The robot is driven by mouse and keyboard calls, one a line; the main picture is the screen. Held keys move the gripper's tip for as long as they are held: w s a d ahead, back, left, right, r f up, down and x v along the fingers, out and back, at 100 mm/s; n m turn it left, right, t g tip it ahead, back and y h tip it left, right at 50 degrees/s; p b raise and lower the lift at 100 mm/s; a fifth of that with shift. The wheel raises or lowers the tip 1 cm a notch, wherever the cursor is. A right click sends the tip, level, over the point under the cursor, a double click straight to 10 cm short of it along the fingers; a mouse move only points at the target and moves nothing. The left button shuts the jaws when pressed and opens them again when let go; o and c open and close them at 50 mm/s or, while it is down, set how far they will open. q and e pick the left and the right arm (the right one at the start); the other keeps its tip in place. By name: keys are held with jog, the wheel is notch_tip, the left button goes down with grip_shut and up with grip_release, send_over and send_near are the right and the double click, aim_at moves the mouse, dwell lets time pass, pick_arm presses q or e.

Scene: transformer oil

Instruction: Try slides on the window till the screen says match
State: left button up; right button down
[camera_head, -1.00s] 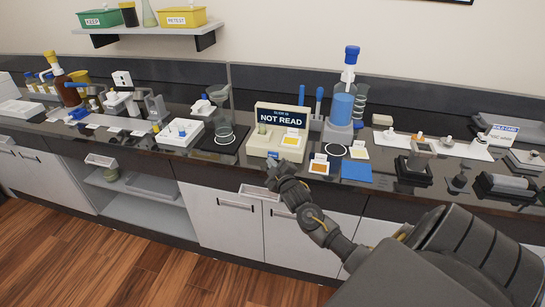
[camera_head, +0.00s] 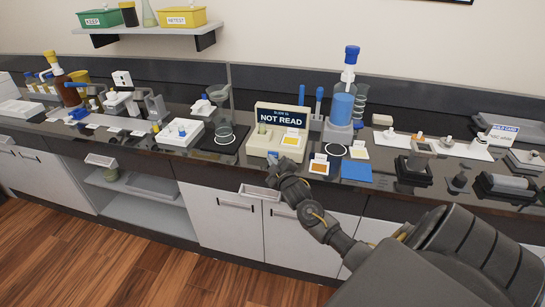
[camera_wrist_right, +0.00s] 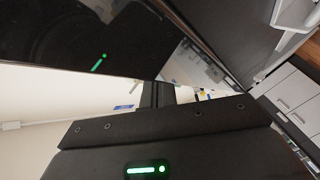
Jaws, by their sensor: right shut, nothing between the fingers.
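The reader (camera_head: 276,146) stands at the middle of the bench, and its screen (camera_head: 282,118) says NOT READ. A slide with a yellow patch (camera_head: 291,139) is on the reader's front, at the right. Another slide with an orange patch (camera_head: 319,165) is just right of the reader, and a pale yellow one (camera_head: 359,150) lies further right. My right gripper (camera_head: 275,163) is at the reader's front edge, shut and empty. Whether it touches the reader I cannot tell. The right wrist view shows mostly dark gripper housing. My left gripper is not in view.
A blue mat (camera_head: 357,171) lies at the bench's front edge, right of the orange slide. A blue-filled bottle (camera_head: 342,105) stands behind.

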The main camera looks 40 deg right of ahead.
jog(key=shift+w+d, duration=0.1)
jog(key=shift+d, duration=0.05)
dwell(0.3)
jog(key=shift+s+a+p, duration=0.45)
jog(key=shift+a+p, duration=0.1)
jog(key=shift+a, duration=0.15)
jog(key=shift+a, duration=0.1)
jog(key=shift+s+a+p, duration=0.4)
jog(key=shift+a+p, duration=0.15)
jog(key=shift+p, duration=0.05)
jog(key=s+a+p, duration=0.1)
jog(key=s+a, duration=0.1)
jog(key=shift+a+p, duration=0.3)
jog(key=shift+a, duration=0.1)
